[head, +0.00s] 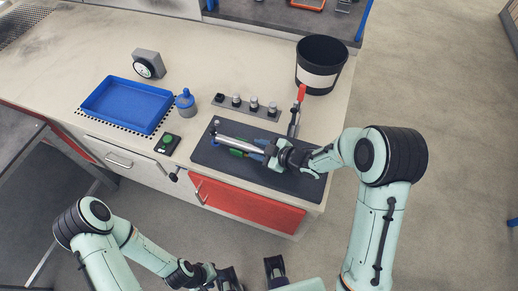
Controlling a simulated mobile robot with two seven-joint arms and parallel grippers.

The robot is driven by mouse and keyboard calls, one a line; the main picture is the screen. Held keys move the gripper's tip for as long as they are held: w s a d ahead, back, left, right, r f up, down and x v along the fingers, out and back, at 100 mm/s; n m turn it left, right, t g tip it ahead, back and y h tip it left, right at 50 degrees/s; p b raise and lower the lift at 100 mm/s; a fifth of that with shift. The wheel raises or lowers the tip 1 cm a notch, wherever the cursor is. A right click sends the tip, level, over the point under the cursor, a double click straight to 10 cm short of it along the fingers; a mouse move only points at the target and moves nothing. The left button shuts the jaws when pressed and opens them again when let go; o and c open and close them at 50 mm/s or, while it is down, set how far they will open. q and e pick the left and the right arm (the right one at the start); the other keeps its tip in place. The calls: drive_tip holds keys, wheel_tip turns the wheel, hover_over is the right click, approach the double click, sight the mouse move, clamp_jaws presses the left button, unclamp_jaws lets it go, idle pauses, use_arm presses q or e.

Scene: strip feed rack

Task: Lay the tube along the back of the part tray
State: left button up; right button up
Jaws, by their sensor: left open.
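The part tray (128,104), blue and shallow, sits on the bench at the left and looks empty. The tube (236,143), a slim silver rod, is over the dark mat on the bench, slanting down to the right. My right gripper (270,151) is at the tube's right end and appears shut on it; its fingers partly hide that end. I cannot tell whether the tube touches the mat. My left gripper (216,277) is open and low in front of the bench, far from the tray and the tube.
The dark mat (300,187) carries a green item (238,152) under the tube. A strip with several metal pegs (253,105), a red-handled tool (297,105) and a black bin (320,63) are behind. A round gauge (146,66) stands behind the tray.

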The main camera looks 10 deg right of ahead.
drive_tip(key=shift+o, duration=1.2)
